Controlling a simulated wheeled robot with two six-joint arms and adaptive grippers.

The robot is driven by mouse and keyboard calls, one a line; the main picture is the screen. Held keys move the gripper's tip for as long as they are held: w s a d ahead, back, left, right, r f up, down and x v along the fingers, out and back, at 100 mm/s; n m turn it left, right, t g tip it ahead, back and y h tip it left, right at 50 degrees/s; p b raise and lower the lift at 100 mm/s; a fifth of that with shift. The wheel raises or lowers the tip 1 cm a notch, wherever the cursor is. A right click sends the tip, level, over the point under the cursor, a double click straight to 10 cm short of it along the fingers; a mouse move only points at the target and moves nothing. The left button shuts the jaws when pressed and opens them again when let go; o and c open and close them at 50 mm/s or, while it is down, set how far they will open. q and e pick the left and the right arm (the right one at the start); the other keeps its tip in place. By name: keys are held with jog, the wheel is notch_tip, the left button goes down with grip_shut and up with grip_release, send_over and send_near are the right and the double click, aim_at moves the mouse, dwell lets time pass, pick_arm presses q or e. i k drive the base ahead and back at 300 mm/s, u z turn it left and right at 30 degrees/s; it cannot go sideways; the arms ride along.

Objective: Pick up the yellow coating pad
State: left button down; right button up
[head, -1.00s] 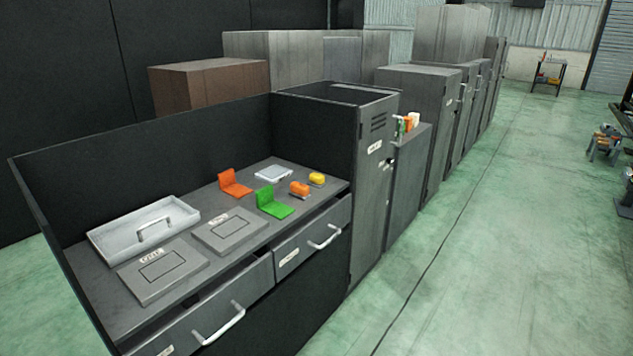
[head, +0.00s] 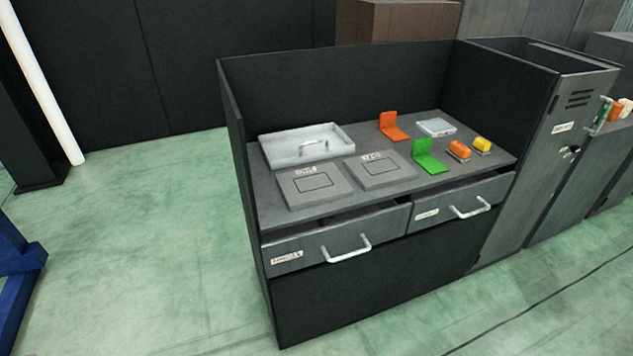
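A small yellow pad (head: 482,144) lies on the workbench top (head: 400,190) near its right end, close to the dark side panel. A similar orange pad (head: 460,149) lies just to its left, apart from it. Both seem to sit on thin grey bases. Neither of my grippers shows in the head view, and nothing touches the yellow pad.
The bench also holds a green bracket (head: 428,158), an orange bracket (head: 392,128), a pale flat box (head: 436,127), a grey tray (head: 306,146) and two grey plates. Two drawers with handles (head: 346,250) face front. Panels close the back and sides. Green floor (head: 160,260) is clear in front.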

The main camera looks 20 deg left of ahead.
aim_at(481, 146)
jog(key=z, duration=0.4)
jog(key=k, duration=0.95)
jog(key=z, duration=0.9)
jog(key=i, duration=1.9)
jog(key=u, duration=0.8)
jog(key=i, duration=0.85)
jog(key=u, duration=0.8)
